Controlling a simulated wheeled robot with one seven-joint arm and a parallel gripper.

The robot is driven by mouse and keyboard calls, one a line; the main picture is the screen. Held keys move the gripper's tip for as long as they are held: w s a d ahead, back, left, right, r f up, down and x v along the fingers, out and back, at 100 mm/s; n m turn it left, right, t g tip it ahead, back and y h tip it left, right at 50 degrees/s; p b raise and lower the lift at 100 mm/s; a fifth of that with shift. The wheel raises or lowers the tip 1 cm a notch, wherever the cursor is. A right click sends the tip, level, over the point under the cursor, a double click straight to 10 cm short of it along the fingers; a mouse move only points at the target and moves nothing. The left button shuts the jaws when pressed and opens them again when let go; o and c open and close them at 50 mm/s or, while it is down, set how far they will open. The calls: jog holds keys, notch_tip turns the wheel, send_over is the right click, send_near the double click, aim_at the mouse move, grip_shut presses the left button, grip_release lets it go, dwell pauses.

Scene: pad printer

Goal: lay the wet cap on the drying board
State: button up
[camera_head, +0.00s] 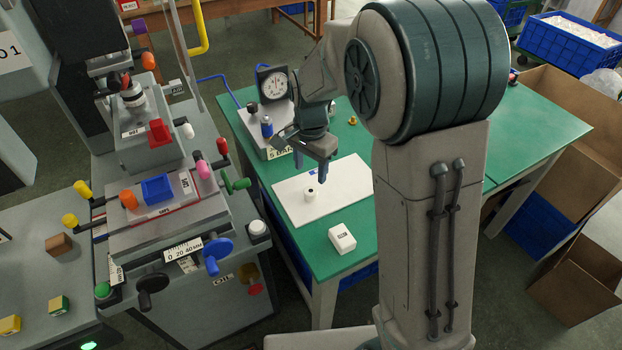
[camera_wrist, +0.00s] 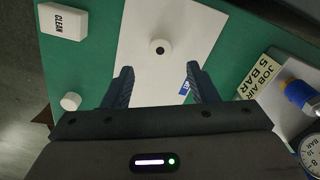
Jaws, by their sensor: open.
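The drying board is the white sheet (camera_head: 340,187) on the green table; it also shows in the wrist view (camera_wrist: 135,30). A small round white cap with a dark mark on top (camera_head: 310,194) sits on the board, and it shows in the wrist view (camera_wrist: 160,47). It stands apart from the board's edges. My gripper (camera_head: 322,180) is above the board, close to the cap. In the wrist view my gripper (camera_wrist: 160,68) is open, with nothing between its fingers. The cap appears just beyond the fingertips, not touching them. I cannot tell whether its mark is wet.
A white box marked CLEAN (camera_head: 342,238) stands beside the board. The air unit with a gauge (camera_head: 273,86) stands at the table's back left. The pad printer (camera_head: 165,195), with coloured knobs and levers, is left of the table (camera_head: 541,126). Cardboard boxes (camera_head: 560,110) stand at right.

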jog(key=s+d+r+n+t, duration=0.1)
jog(key=s+d+r+n, duration=0.4)
jog(key=s+r, duration=0.45)
jog(key=s+d+f+n+t, duration=0.1)
jog(key=s+d+n, duration=0.3)
jog(key=s, duration=0.6)
jog(key=shift+s+d+f, duration=0.15)
jog(key=shift+d, duration=0.15)
notch_tip(320, 180, up, 6)
jog(key=p, duration=0.6)
jog(key=shift+d+t, duration=0.15)
jog(key=shift+t, duration=0.25)
